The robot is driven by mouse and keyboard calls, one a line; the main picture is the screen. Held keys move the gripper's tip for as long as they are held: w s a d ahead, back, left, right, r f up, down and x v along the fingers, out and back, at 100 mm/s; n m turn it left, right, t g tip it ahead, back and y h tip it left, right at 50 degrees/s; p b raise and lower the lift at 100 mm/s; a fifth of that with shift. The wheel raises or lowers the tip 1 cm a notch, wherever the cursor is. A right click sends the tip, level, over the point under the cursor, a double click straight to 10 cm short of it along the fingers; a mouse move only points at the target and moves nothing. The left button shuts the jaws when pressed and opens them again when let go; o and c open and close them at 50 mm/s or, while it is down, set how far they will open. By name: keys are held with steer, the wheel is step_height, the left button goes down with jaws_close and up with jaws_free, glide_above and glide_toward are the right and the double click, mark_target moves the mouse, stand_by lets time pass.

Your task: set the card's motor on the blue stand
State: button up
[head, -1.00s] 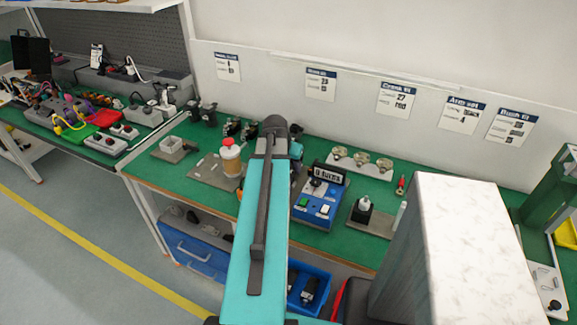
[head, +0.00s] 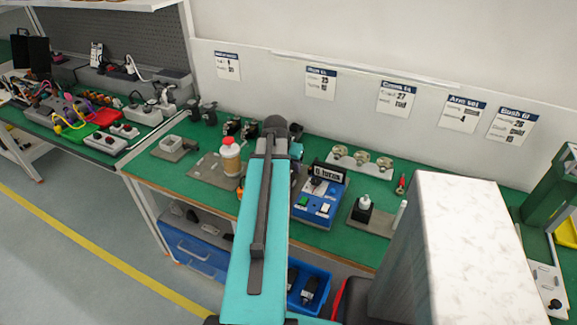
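A blue stand (head: 313,212) with buttons and a black display reading something like "0 turns" sits on the green bench, right of my arm. Several dark motor-like parts stand at the back of the bench: a pair (head: 209,113) at the left and another pair (head: 233,127) nearer my arm. Several printed cards hang on the wall, among them one at the left (head: 227,66) and one in the middle (head: 397,98); their text is too small to read surely. My teal arm reaches over the bench and hides my gripper, so I cannot see what it holds.
A white bottle with a red cap (head: 231,157) stands left of my arm. A white holder with round cups (head: 360,163) is behind the stand. A small white bottle on a black block (head: 365,203) is to its right. A blue bin (head: 312,284) sits below the bench.

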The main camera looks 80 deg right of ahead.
stand_by(0.3)
steer(key=o, duration=1.2)
steer(key=shift+f, duration=0.1)
steer(key=shift+a, duration=0.1)
steer(key=s+b+v, duration=0.1)
steer(key=b+v, duration=0.1)
steer(key=v, duration=1.2)
steer(key=shift+w, duration=0.45)
